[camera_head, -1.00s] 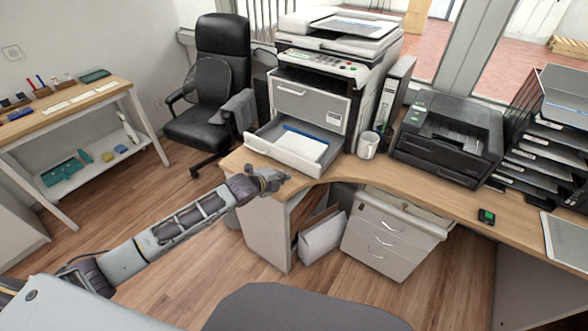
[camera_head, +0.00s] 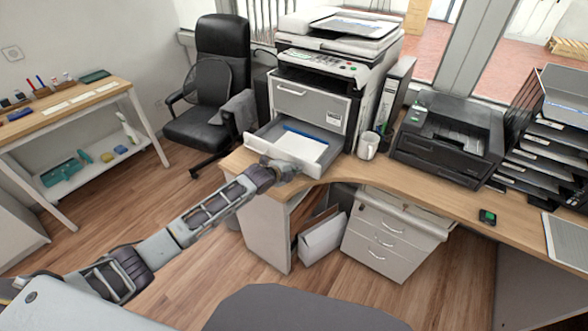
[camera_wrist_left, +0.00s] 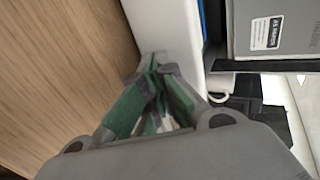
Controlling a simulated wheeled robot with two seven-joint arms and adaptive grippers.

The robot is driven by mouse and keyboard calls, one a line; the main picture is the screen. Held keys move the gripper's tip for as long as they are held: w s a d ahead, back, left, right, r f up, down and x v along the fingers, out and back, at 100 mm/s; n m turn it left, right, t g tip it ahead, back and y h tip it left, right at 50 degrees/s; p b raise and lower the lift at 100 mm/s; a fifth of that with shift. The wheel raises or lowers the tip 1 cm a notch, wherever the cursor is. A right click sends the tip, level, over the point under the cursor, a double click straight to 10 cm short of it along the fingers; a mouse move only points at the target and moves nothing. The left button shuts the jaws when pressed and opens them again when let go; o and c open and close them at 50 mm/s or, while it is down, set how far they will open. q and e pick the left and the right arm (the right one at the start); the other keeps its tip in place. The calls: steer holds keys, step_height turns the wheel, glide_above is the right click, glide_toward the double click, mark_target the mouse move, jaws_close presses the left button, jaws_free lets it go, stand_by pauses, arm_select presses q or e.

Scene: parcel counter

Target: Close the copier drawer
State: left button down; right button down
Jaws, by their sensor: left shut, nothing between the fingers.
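The copier (camera_head: 325,75) stands on the desk, and its lower drawer (camera_head: 277,156) is pulled out toward me with white paper (camera_head: 300,146) and a blue strip inside. My left gripper (camera_head: 290,168) is shut and empty at the drawer's front panel. In the left wrist view the gripper's fingertips (camera_wrist_left: 158,68) are together at the pale drawer front (camera_wrist_left: 168,30); they look close against it, but I cannot tell whether they touch. The upper copier drawer (camera_head: 300,92) is closed. My right gripper is not in view.
A white mug (camera_head: 368,145) stands just right of the drawer, with a black printer (camera_head: 450,138) and paper trays (camera_head: 550,140) farther right. A black chair (camera_head: 215,85) stands left of the copier. The desk edge (camera_head: 300,192) lies below the drawer.

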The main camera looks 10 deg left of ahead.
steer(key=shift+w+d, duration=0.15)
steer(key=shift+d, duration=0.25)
arm_select(q)
steer(key=shift+w+d, duration=0.1)
steer(key=shift+w, duration=0.1)
